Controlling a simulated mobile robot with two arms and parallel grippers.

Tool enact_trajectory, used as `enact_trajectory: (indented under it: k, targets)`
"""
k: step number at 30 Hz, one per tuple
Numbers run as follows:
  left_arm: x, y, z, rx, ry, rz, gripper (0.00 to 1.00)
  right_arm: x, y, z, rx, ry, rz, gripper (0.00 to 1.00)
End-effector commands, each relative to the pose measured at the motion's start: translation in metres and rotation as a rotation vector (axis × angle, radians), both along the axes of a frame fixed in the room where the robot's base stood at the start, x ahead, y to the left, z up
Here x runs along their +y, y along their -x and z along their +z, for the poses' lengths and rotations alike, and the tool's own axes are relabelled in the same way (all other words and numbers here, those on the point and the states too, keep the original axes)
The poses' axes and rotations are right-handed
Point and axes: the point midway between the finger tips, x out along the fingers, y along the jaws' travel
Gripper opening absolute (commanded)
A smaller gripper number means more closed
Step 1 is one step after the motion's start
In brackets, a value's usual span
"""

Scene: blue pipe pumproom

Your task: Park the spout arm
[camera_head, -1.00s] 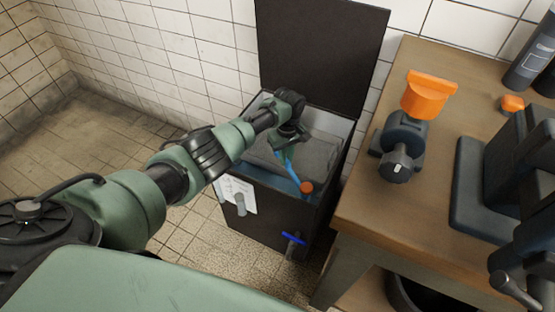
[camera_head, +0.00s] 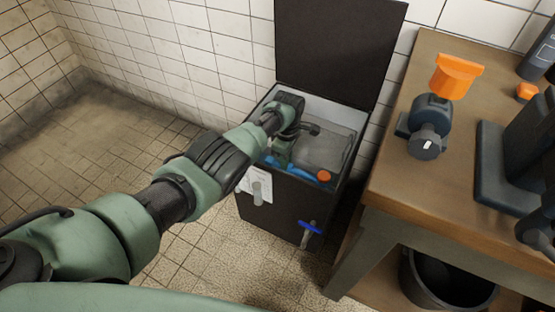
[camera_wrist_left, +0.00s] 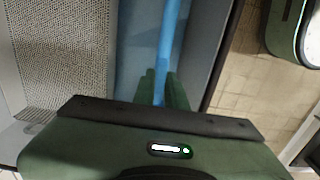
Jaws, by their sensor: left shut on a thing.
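The spout arm is a blue tube (camera_head: 302,172) with an orange end (camera_head: 323,176). It lies just inside the front rim of an open black tank (camera_head: 283,212), with the orange end near the front right corner. My left gripper (camera_head: 281,158) reaches down into the tank and is shut on the blue tube. In the left wrist view the tube (camera_wrist_left: 168,45) runs up from between the green fingers (camera_wrist_left: 165,88). The gripped part is mostly hidden in the head view. My right gripper is not in view.
The tank's black lid (camera_head: 338,50) stands open at the back. A blue-handled tap (camera_head: 310,228) sticks out in front. A wooden bench (camera_head: 395,185) stands close on the right, holding a dark pump-like part (camera_head: 430,125) with an orange top. The floor at left is clear.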

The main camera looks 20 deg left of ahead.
Motion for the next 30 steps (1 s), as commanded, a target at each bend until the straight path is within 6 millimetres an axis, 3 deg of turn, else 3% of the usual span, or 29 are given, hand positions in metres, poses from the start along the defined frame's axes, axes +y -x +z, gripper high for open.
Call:
enact_trajectory:
  k: [14,15,17,30]
  targets:
    - [-0.0029,0.0010,-0.0002,0.005,-0.003,0.012,0.00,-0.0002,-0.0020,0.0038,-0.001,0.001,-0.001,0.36]
    - [-0.0028,0.0011,-0.0003,0.005,-0.003,0.012,0.18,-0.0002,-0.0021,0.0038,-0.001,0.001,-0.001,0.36]
    - [-0.0027,0.0011,-0.0003,0.005,-0.003,0.012,0.35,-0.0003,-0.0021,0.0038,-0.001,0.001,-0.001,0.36]
    - [-0.0039,0.0001,0.0003,0.001,-0.001,0.009,0.35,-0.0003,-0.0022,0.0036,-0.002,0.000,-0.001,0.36]
